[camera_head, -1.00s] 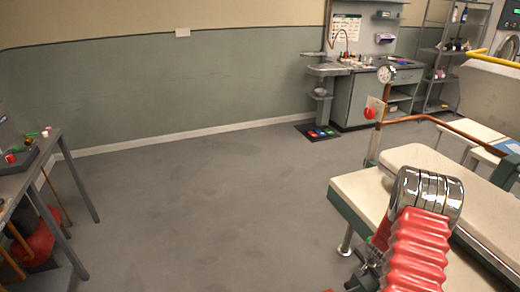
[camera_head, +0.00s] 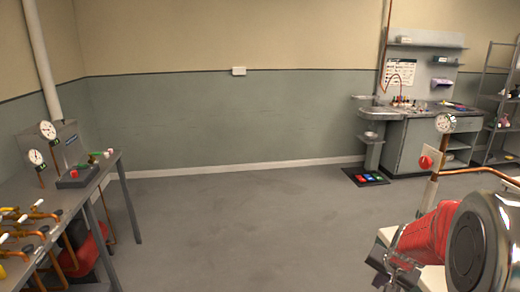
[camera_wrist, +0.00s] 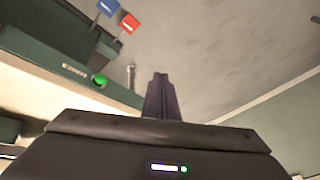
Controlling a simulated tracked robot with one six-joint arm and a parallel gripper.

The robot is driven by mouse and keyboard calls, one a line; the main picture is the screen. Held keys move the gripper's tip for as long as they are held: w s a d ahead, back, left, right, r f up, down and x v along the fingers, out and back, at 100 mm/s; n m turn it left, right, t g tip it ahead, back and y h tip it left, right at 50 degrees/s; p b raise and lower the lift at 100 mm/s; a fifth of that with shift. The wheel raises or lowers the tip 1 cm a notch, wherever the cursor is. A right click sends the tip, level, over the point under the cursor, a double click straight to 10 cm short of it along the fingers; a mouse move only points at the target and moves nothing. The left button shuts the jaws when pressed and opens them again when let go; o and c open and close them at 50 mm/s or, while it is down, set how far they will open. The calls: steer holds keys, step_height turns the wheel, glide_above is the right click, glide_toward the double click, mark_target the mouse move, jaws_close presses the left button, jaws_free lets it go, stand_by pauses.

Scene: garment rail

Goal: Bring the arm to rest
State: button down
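My arm shows at the lower right of the head view, with a red ribbed sleeve and a large chrome joint close to the camera. My gripper (camera_wrist: 160,78) is in the wrist view only. Its dark fingers lie together and point up from the wide dark wrist body, which has a small white and green light. Nothing shows between the fingers. Beyond them is grey floor, with a dark green edge and a cream surface at left. The gripper touches nothing that I can see.
A metal bench (camera_head: 85,190) with gauges and valves stands at left. A sink and cabinet unit (camera_head: 430,135) stands at the back right, beside shelves (camera_head: 497,105). A copper pipe with a gauge (camera_head: 446,123) is near my arm. The middle floor (camera_head: 250,225) is clear.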

steer(key=s+a+r+n, duration=0.4)
steer(key=s+a+r, duration=0.6)
steer(key=a+r, duration=0.3)
steer(key=s+a+r+n, duration=0.2)
steer(key=s+a, duration=0.1)
steer(key=s, duration=0.4)
steer(key=s+a+r+n+t, duration=0.1)
steer(key=s+a+r+n, duration=0.1)
steer(key=s, duration=0.5)
steer(key=shift+a+r+y, duration=0.4)
steer(key=shift+a+r, duration=0.1)
steer(key=shift+a, duration=0.4)
steer(key=shift+d, duration=0.1)
